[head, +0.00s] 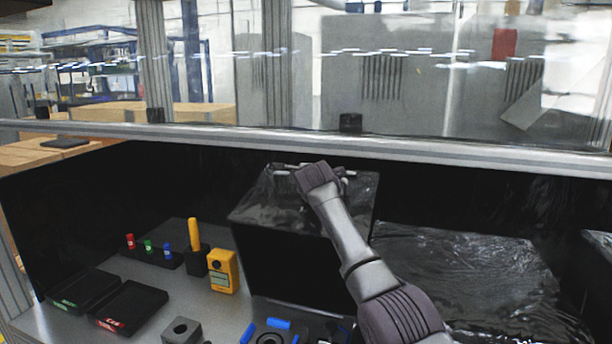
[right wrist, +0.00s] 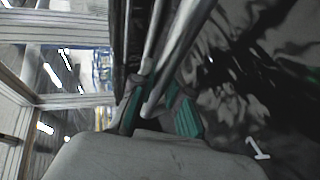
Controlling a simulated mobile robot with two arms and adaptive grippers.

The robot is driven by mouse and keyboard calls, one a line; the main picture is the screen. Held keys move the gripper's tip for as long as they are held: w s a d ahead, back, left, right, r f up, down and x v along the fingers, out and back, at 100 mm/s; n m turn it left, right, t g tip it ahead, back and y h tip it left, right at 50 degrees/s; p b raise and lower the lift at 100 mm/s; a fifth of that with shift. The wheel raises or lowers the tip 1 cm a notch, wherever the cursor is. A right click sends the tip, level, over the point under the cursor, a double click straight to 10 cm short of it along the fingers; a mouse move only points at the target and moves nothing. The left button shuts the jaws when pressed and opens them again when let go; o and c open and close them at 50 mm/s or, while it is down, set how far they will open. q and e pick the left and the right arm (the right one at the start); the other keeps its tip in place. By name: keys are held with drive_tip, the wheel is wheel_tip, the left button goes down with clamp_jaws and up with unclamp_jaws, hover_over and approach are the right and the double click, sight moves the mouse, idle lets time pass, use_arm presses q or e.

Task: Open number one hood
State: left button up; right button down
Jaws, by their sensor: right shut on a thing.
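The number one hood (head: 258,205) is a glossy dark box-like cover in the middle of the head view, with a plain black front. A metal bar handle (head: 284,172) runs along its top edge. My right gripper (head: 328,175) is at this handle; its fingertips are mostly hidden by my wrist. In the right wrist view the right gripper (right wrist: 161,112), with green pads, is shut on the metal bar (right wrist: 182,55). A white number 1 (right wrist: 258,149) shows on the dark surface beside it. My left gripper is not in view.
Left of the hood, the grey table bears a yellow meter (head: 222,272), a yellow-handled tool (head: 194,234), small coloured pieces (head: 148,247) and two black trays (head: 128,306). A grey block (head: 181,331) stands in front. An aluminium rail (head: 240,137) crosses behind, below a clear panel.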

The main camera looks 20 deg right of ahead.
drive_tip(key=shift+w+d+f, duration=0.1)
drive_tip(key=shift+w+f, duration=0.15)
drive_tip(key=shift+s+r, duration=0.1)
drive_tip(key=shift+s, duration=0.05)
drive_tip(key=c, duration=1.2)
unclamp_jaws()
drive_tip(key=shift+o, duration=0.3)
drive_tip(key=shift+r, duration=0.15)
